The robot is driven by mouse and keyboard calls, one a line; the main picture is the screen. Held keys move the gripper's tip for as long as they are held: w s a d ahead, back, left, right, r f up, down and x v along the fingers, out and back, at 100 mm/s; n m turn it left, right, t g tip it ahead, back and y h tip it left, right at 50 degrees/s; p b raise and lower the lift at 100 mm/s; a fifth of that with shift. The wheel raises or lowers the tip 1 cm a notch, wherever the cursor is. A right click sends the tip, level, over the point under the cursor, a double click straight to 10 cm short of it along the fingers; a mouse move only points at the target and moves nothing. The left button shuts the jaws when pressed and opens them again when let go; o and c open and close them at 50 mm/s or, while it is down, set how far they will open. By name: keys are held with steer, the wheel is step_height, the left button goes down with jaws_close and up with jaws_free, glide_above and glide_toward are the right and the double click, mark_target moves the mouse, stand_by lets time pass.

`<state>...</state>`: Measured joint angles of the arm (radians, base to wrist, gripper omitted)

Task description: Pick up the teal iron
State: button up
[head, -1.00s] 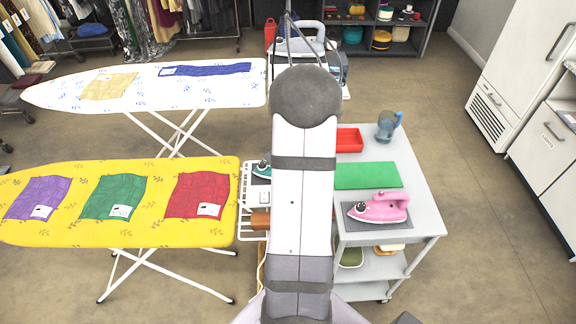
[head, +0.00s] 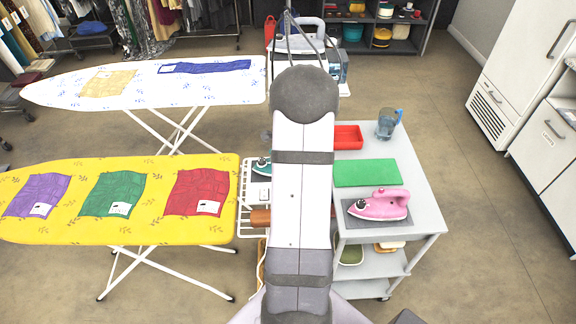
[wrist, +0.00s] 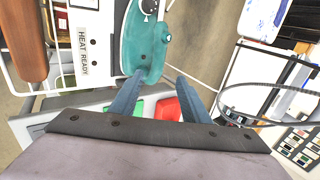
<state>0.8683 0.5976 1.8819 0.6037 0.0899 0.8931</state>
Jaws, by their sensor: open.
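The teal iron (wrist: 146,42) shows at the top middle of the wrist view, cut off by the top edge. In the head view, part of the teal iron (head: 261,166) shows at the left edge of my arm, by the white wire rack; the rest is hidden. My gripper (wrist: 160,82) is open with nothing between its two blue fingers. In the wrist view its left fingertip overlaps the lower end of the iron; I cannot tell whether they touch. In the head view my arm hides the gripper.
On the grey cart (head: 411,160) are a pink iron (head: 379,205), a green pad (head: 366,173), a red tray (head: 348,134) and a blue jug (head: 387,124). A yellow ironing board (head: 60,179) stands left.

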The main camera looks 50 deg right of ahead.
steer(key=f, duration=0.1)
steer(key=w+f+b, duration=0.1)
steer(key=f, duration=0.1)
steer(key=shift+w+d+f, duration=0.2)
steer(key=shift+d+f, duration=0.1)
steer(key=shift+f, duration=0.05)
steer(key=shift+w+d+f, duration=0.25)
steer(key=shift+w+f, duration=0.05)
steer(key=shift+f, duration=0.2)
steer(key=c, duration=1)
steer(key=shift+r, duration=0.15)
jaws_close()
